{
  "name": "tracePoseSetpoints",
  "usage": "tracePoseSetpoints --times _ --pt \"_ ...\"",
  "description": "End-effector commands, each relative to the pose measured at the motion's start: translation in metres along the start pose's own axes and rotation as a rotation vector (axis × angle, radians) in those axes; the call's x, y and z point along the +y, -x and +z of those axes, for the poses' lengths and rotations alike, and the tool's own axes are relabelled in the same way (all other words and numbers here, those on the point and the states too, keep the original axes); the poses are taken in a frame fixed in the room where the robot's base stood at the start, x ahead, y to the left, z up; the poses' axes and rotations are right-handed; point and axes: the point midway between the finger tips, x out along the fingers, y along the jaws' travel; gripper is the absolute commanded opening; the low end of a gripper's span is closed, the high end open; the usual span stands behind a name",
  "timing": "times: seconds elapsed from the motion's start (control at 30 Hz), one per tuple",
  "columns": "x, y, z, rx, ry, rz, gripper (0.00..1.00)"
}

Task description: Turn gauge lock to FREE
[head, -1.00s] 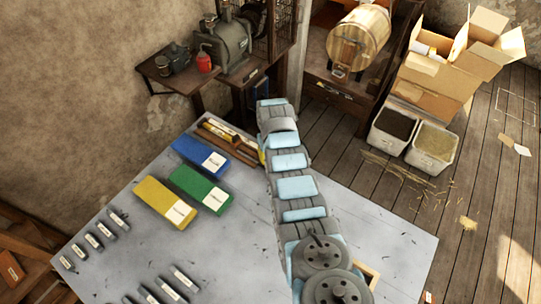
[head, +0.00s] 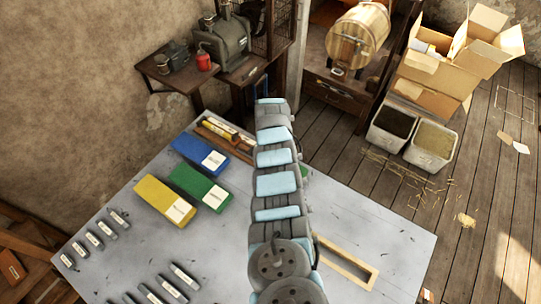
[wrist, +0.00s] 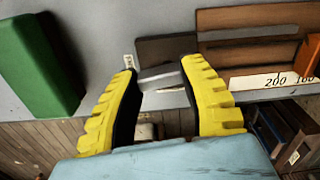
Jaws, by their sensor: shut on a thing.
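In the wrist view my gripper (wrist: 158,70) has its two yellow ribbed fingers on either side of a small grey metal piece (wrist: 160,76), which looks like the gauge lock's lever. The fingers are closed on it. A tiny white tag (wrist: 129,61) sits by the left fingertip; its lettering is too small to read. In the head view my arm hides the gripper and the lock; the wooden assembly (head: 222,134) shows left of the arm.
A green block (wrist: 38,65) stands left of the fingers. Blue (head: 199,155), green (head: 200,187) and yellow (head: 164,201) labelled blocks lie on the grey table (head: 130,235), with several small labelled pieces in front. An empty wooden frame (head: 345,263) lies right of my arm.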

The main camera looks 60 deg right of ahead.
Motion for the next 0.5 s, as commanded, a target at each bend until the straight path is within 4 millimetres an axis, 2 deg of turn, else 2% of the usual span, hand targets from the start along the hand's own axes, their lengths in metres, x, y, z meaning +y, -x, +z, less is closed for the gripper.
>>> tracePoseSetpoints --times 0.5 --pt "-0.0004 -0.0008 0.0025 -0.003 -0.149 0.000 0.06"
